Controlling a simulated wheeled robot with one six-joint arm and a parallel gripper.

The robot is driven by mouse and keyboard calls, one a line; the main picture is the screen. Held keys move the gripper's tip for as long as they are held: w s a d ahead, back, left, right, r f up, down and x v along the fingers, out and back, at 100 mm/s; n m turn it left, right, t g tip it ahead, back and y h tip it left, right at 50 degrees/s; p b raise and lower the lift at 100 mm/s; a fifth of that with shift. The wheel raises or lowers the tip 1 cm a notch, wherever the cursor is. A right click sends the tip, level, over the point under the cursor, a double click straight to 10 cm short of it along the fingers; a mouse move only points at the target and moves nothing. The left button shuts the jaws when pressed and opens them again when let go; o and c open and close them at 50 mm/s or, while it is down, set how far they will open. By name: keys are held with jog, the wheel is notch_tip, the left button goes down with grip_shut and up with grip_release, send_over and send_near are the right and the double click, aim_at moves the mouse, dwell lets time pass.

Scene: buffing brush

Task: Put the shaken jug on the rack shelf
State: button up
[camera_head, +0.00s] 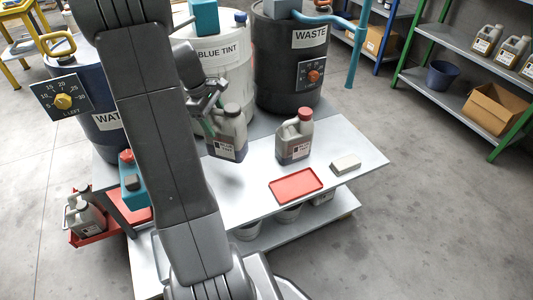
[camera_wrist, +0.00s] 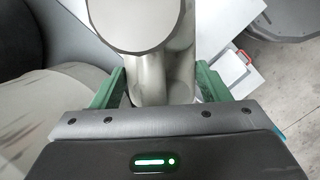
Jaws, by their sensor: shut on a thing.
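My gripper (camera_head: 210,122) has green fingers and is shut on a grey jug (camera_head: 230,137) with a dark cap and a label. The jug is upright, apparently just above the white table, in front of the BLUE TINT drum. The pictures do not show which jug was shaken.
A red-capped jug (camera_head: 295,138), a red tray (camera_head: 296,184) and a pale block (camera_head: 346,163) are on the white table (camera_head: 245,200). Drums (camera_head: 290,65) stand behind. The lower rack shelf holds a cardboard box (camera_head: 494,108) and a dark bucket (camera_head: 442,77). Floor between table and rack is clear.

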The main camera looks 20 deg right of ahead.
aim_at(219, 143)
notch_tip(219, 143, down, 10)
jog(key=b, duration=0.2)
jog(key=shift+b, duration=0.4)
jog(key=o, duration=1.9)
jog(key=shift+s, duration=0.1)
jog(key=shift+c, duration=0.2)
jog(key=shift+r, duration=0.1)
jog(key=p+v, duration=0.2)
jog(key=v, duration=0.5)
jog(key=shift+a+r, duration=0.1)
jog(key=shift+r, duration=0.1)
